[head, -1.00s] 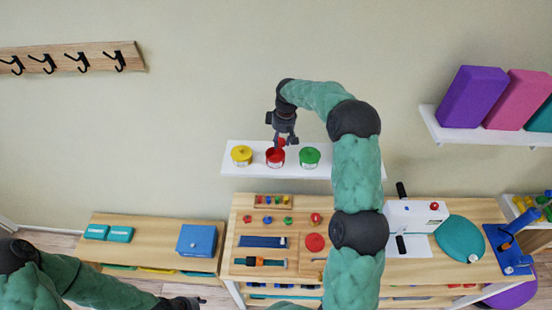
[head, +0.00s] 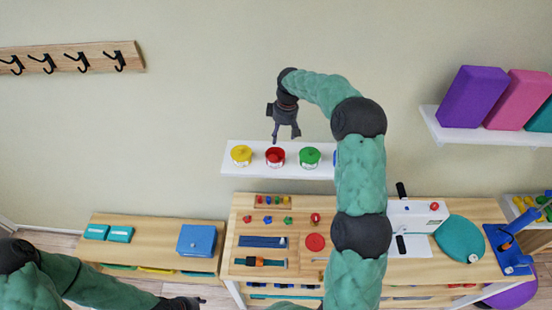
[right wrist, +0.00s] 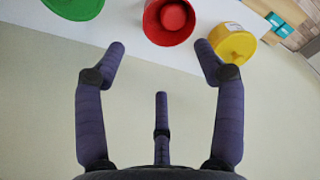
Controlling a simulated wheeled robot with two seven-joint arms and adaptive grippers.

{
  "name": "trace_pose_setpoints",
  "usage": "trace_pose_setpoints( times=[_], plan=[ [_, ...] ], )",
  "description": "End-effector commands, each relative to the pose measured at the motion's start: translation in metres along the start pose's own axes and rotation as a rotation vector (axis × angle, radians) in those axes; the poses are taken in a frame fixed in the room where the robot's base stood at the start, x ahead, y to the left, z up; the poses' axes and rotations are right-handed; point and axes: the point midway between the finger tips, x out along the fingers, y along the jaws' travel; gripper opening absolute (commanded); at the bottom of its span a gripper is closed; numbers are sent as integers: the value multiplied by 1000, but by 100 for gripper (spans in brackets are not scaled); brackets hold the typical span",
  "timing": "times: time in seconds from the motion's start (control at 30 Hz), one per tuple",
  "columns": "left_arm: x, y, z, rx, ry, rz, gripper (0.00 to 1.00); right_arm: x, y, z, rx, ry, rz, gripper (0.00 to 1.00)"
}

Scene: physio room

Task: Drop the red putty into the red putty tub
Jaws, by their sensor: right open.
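The red putty tub (head: 276,162) stands open on the white wall shelf, between a yellow tub and a green tub. It also shows at the top of the right wrist view (right wrist: 153,30). The red putty (right wrist: 173,16) is a rounded lump inside the tub, within its rim. My right gripper (head: 285,138) is above the tub, its fingers spread and empty, apart from tub and putty. My left gripper (head: 182,303) is low at the bottom edge of the head view, partly cut off, and its jaws cannot be made out.
The yellow tub (head: 241,157) and green tub (head: 309,158) flank the red one closely on the shelf (head: 232,170). A bit of blue shows beside my right arm. Below, a wooden table (head: 235,220) holds a red disc (head: 315,242) and small items. The wall above the shelf is clear.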

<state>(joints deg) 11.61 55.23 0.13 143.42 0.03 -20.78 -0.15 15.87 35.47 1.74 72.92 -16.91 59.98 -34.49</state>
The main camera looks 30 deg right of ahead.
Motion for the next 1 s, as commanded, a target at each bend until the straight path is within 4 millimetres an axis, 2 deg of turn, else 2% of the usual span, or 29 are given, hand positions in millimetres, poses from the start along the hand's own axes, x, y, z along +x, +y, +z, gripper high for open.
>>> trace_pose_setpoints(
  times=[0.03, 0.2, 0.4, 0.6, 1.0],
  plan=[
    [0, 0, 0, 0, 0, 0, 40, -13, 1, -1, 0, 4, 4, 70],
    [0, 0, 0, 0, 0, 0, 40, -45, 1, -1, 0, 3, 3, 70],
    [0, 0, 0, 0, 0, 0, 40, -72, 0, 0, 0, 2, 2, 70],
    [0, 0, 0, 0, 0, 0, 40, -81, 0, 0, 0, 1, 1, 70],
    [0, 0, 0, 0, 0, 0, 40, -82, 0, 0, 1, 1, 0, 70]
  ],
)
